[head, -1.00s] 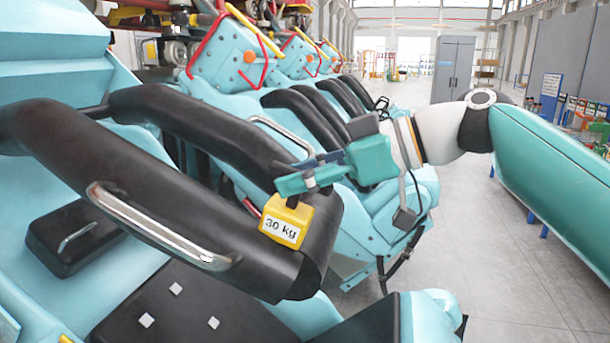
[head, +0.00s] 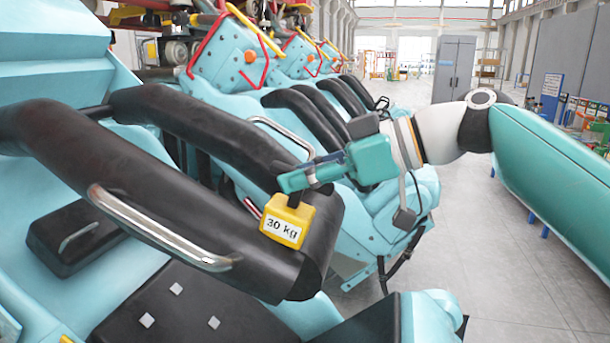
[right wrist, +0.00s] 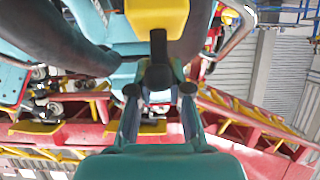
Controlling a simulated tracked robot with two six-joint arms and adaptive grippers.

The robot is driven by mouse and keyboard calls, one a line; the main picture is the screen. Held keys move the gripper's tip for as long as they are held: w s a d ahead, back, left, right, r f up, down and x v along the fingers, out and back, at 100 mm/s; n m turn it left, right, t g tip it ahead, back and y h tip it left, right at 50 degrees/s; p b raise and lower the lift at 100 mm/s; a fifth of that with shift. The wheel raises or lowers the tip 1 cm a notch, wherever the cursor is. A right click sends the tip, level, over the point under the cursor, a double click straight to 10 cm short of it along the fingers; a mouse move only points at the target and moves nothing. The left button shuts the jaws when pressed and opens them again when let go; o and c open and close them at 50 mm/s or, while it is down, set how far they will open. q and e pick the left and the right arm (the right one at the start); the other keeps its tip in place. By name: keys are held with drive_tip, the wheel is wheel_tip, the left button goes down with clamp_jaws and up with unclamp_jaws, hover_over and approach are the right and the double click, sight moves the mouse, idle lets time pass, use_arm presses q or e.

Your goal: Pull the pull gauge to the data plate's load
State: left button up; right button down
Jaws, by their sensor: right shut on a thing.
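A yellow block marked "30 kg" (head: 284,224), which looks like the pull gauge, hangs at the near end of a thick black restraint bar (head: 180,205). A short black handle sticks up from its top. My right gripper (head: 292,183) is shut on this handle, just above the yellow body. In the right wrist view, the yellow body (right wrist: 157,14) is at the top and the black handle (right wrist: 158,62) runs down from it between my fingers. I cannot make out a separate data plate. My left gripper is not in view.
The bar carries a metal grab handle (head: 160,230). Light blue train seats with more black bars (head: 315,122) run back behind my right gripper. A black seat pad (head: 170,310) lies below. Open grey floor (head: 510,260) is at the right.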

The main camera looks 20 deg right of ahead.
drive_tip(key=r+p, duration=0.1)
drive_tip(key=r, duration=0.1)
drive_tip(key=d+r+p, duration=0.1)
drive_tip(key=s+r+p, duration=0.1)
drive_tip(key=r, duration=0.1)
drive_tip(key=shift+d+r+p, duration=0.2)
drive_tip(key=shift+r+p, duration=0.1)
drive_tip(key=shift+r, duration=0.05)
drive_tip(key=c, duration=1.2)
unclamp_jaws()
drive_tip(key=shift+c, duration=0.2)
drive_tip(key=shift+o, duration=0.8)
drive_tip(key=shift+s, duration=0.15)
drive_tip(key=shift+w+f, duration=0.2)
drive_tip(key=shift+f, duration=0.05)
drive_tip(key=v, duration=1.2)
drive_tip(key=shift+a+f, duration=0.1)
